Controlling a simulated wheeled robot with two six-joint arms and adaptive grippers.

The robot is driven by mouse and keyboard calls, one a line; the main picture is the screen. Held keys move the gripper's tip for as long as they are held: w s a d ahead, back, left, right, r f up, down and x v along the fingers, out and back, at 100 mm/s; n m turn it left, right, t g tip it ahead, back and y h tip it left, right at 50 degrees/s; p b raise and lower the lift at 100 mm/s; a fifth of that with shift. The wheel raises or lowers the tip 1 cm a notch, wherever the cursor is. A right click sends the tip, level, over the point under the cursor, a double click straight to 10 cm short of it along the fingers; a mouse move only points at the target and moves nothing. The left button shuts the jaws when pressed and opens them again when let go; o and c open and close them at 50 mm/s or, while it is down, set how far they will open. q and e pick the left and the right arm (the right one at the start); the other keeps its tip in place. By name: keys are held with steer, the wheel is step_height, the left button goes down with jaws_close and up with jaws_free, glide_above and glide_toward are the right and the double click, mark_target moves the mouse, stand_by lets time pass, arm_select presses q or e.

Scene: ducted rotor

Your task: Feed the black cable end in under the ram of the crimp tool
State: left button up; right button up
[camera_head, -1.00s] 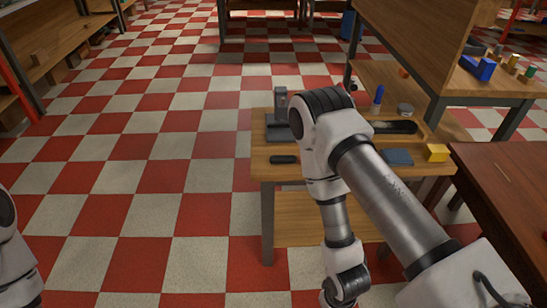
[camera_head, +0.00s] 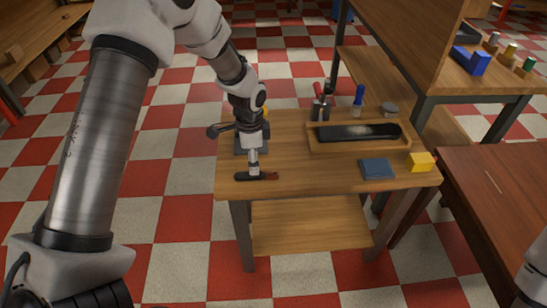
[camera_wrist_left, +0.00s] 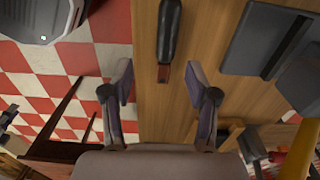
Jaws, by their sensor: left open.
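The black cable end (camera_head: 245,176) lies near the front left of the small wooden table, with its brown tip pointing right. In the wrist view the left gripper (camera_wrist_left: 160,85) is open and empty. The crimp tool (camera_head: 240,147) stands just behind, mostly hidden by my arm; its ram is not visible. My right gripper is out of view.
A wooden tray (camera_head: 350,148) with a black inset lies to the right. A blue-grey pad (camera_head: 376,170) and yellow block (camera_head: 423,162) lie front right. Upright tools (camera_head: 320,105) and a round tin (camera_head: 389,109) stand behind. The front centre is clear.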

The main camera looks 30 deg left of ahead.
mark_target(239, 176)
arm_select(q)
steer(key=shift+w+a+r, duration=0.25)
steer(key=shift+a+r, duration=0.25)
steer(key=shift+r, duration=0.05)
steer(key=f, duration=0.7)
steer(key=shift+s+a, duration=0.25)
steer(key=shift+a, duration=0.1)
jaws_close()
